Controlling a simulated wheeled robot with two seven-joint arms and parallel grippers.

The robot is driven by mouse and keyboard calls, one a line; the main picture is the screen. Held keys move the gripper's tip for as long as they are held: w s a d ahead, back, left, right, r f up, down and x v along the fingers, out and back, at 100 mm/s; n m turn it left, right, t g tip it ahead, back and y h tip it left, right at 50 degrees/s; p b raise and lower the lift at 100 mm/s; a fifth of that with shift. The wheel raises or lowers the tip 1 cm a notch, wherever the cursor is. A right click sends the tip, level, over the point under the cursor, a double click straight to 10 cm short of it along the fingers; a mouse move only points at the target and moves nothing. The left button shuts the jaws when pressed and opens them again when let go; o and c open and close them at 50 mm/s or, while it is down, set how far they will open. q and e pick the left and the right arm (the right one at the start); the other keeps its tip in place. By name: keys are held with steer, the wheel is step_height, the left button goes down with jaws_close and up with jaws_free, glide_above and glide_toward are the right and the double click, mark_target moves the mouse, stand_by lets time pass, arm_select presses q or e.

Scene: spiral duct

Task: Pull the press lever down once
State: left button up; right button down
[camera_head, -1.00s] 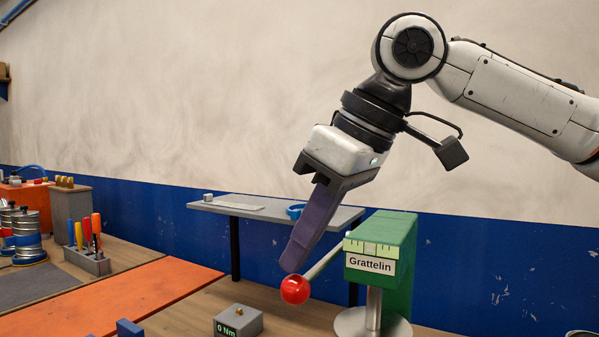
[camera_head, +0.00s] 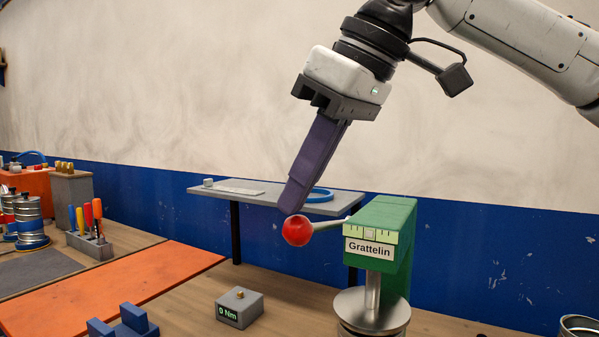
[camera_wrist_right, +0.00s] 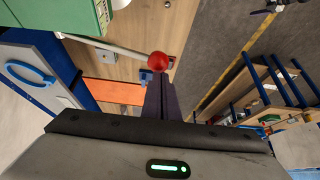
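The ball also shows in the right wrist view (camera_wrist_right: 158,62). My right gripper (camera_head: 290,205) comes down from the upper right, its purple fingers together with nothing between them. The fingertips are right at the top of the ball; I cannot tell whether they touch it. My left gripper is out of view.
A small grey box (camera_head: 239,307) reading "0 Nm" and a blue block (camera_head: 125,322) are on the bench in front. A grey shelf (camera_head: 215,203) with a blue ring is behind. An orange mat (camera_head: 110,290) and a tool holder (camera_head: 90,245) are at left.

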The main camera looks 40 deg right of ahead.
steer(key=shift+d+r, duration=0.15)
steer(key=shift+r, duration=0.85)
steer(key=shift+d+r, duration=0.1)
steer(key=shift+r, duration=0.85)
step_height(320, 180, up, 8)
steer(key=d, duration=0.2)
steer(key=shift+w, duration=0.35)
